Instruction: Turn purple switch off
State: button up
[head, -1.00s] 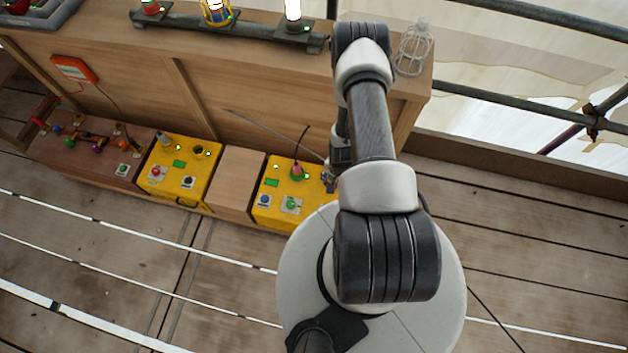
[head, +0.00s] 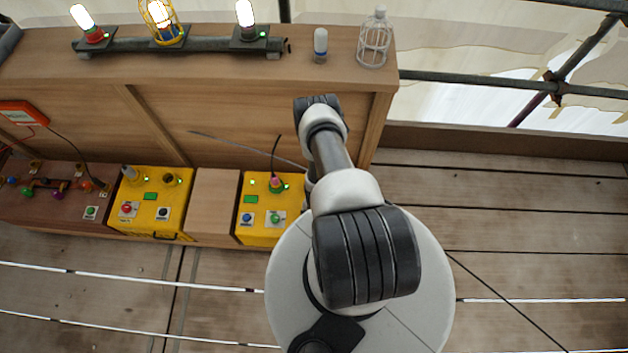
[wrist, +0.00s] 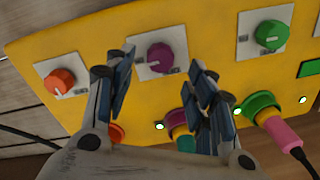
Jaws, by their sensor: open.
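In the wrist view the purple switch (wrist: 159,57) is a round knob on a white plate on a yellow panel (wrist: 205,25). My gripper (wrist: 161,68) is open and empty, with one finger pair left of the purple knob and the other to its right and below. I cannot tell whether the fingers touch the knob or its plate. In the head view my arm hides the gripper and the purple switch. The yellow box with the pink plug (head: 276,183) shows just left of my arm.
An orange knob (wrist: 60,81) sits left of the purple one and a green knob (wrist: 271,34) right. Below are a purple socket (wrist: 181,120) and a green socket with a pink plug (wrist: 287,132) and black cable. Lit lamps (head: 246,17) stand on the wooden bench (head: 215,68).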

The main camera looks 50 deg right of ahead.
jog(key=shift+w+f+b, duration=0.15)
jog(key=shift+f+b, duration=0.65)
jog(key=shift+f, duration=1.55)
jog(key=c, duration=1.1)
